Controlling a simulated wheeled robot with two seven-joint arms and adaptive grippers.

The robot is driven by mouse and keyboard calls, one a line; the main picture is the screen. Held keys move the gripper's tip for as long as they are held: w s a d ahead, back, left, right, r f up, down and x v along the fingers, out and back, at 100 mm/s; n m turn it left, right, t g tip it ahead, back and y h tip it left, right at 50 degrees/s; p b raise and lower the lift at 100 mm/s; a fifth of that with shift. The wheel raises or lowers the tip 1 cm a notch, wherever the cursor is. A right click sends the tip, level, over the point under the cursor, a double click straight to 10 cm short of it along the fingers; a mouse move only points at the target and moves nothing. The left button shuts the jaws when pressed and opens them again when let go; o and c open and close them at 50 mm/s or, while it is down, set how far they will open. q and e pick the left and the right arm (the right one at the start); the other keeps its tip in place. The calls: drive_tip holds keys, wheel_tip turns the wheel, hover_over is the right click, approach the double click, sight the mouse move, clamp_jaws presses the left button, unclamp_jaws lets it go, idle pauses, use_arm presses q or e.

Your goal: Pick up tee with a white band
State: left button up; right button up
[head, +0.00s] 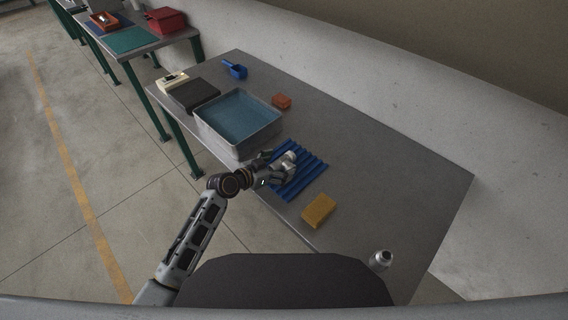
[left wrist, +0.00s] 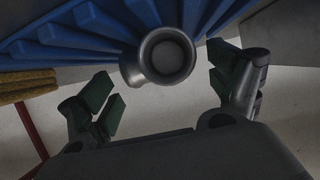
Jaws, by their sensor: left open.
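A grey metal tee (head: 291,156) is on the blue ribbed rack (head: 312,177). It also shows in the left wrist view (left wrist: 165,57), with one round opening facing the camera and a stub to the left. I cannot make out a white band on it. My left gripper (head: 281,165) is open at the tee, and its dark green finger pads are on either side of it, apart from it. Another grey metal fitting (head: 381,261) stands at the table's near right; its band is too small to tell. My right gripper is not in view.
A grey basin with blue liquid (head: 209,136) stands left of the rack. A yellow sponge (head: 318,210) lies to the rack's right. An orange block (head: 281,102), a blue scoop (head: 236,70) and a dark plate (head: 193,95) lie farther back.

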sight(281, 164)
use_arm(q)
drive_tip(key=shift+w+d+f, duration=0.1)
drive_tip(key=shift+w+d, duration=0.3)
drive_tip(key=shift+d, duration=0.2)
drive_tip(key=shift+x, duration=0.85)
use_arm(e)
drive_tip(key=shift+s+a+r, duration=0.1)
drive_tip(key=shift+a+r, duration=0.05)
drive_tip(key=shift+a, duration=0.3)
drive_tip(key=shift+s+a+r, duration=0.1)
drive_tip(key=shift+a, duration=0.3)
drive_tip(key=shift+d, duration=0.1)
